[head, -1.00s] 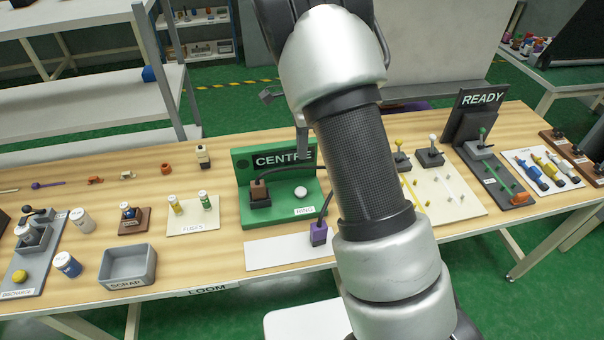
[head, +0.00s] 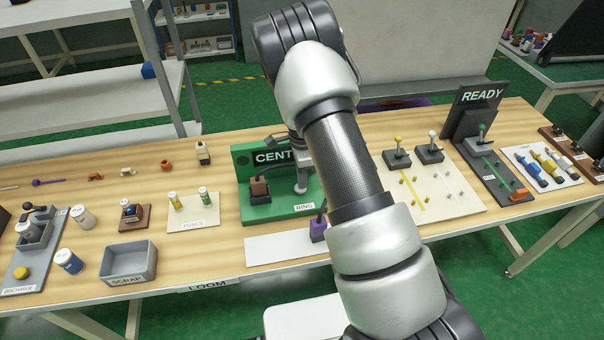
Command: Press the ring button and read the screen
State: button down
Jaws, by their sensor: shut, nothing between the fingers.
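The green ring station (head: 284,211) stands on the middle of the bench, with a RING label (head: 304,207) on its front edge. Its upright back panel carries a dark screen (head: 268,158) with white letters; "CENT" shows and my arm covers the rest. My gripper (head: 301,188) is shut and empty, pointing down at the spot of the white ring button. The button is hidden under the fingertips, so I cannot tell whether it is touched or pressed in. A brown block (head: 259,186) sits on the station's left side.
A purple block (head: 318,229) stands by a white strip (head: 275,248) in front of the station. The fuses board (head: 195,217) and grey scrap bin (head: 129,264) lie left. A lever board (head: 437,195) and the READY station (head: 482,130) stand right.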

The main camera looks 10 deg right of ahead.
jog(key=shift+f, duration=0.1)
jog(key=shift+f+b, duration=0.8)
jog(key=shift+f, duration=0.1)
jog(key=shift+s+f, duration=0.15)
jog(key=shift+s, duration=0.1)
jog(key=shift+f, duration=0.1)
jog(key=shift+s+a, duration=0.1)
jog(key=shift+r, duration=0.4)
notch_tip(320, 180, up, 15)
jog(key=p, duration=0.2)
jog(key=shift+w+f, duration=0.2)
jog(key=shift+w, duration=0.25)
